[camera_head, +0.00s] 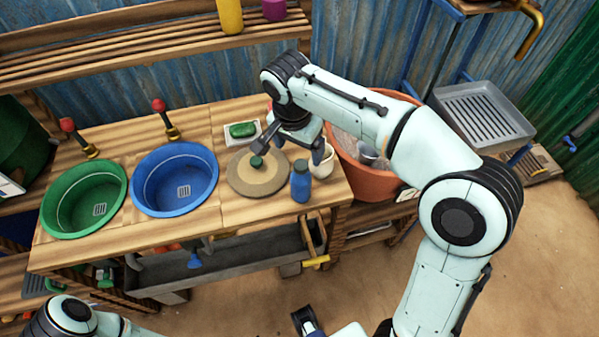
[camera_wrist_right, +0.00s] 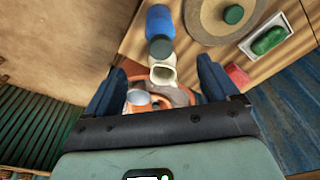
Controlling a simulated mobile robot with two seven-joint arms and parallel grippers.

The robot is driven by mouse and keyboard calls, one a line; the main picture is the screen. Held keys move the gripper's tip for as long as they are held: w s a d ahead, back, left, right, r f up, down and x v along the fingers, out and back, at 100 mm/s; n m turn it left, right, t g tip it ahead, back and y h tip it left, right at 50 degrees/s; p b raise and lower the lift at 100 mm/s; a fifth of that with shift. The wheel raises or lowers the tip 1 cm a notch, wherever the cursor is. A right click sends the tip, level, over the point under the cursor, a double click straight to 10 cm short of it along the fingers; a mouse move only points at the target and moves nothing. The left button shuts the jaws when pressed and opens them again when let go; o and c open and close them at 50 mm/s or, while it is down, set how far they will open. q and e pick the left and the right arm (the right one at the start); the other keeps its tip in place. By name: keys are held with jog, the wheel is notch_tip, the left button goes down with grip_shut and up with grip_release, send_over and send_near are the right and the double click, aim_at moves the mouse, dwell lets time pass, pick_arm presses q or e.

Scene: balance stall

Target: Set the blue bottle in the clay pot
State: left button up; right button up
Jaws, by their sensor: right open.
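A cream jug (camera_head: 322,160) stands between the bottle and the pot, close to my right fingers. A small green object (camera_head: 257,161) is on the round mat (camera_head: 243,181). Green soap (camera_head: 243,130) lies behind. Blue (camera_head: 174,205) and green (camera_head: 50,212) basins fill the left.

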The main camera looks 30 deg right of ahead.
aim_at(301, 166)
jog(key=f, duration=0.4)
jog(key=f+b, duration=0.1)
jog(key=f, duration=0.1)
jog(key=shift+d+f, duration=0.1)
jog(key=shift+d, duration=0.2)
jog(key=shift+w+d+f, duration=0.15)
jog(key=shift+f, duration=0.8)
jog(key=shift+w+d+f, duration=0.1)
jog(key=shift+w+f, duration=0.1)
jog(key=shift+f, duration=0.75)
jog(key=shift+w+d+f, duration=0.15)
jog(key=shift+f, duration=0.8)
jog(key=shift+r, duration=0.1)
grip_shut()
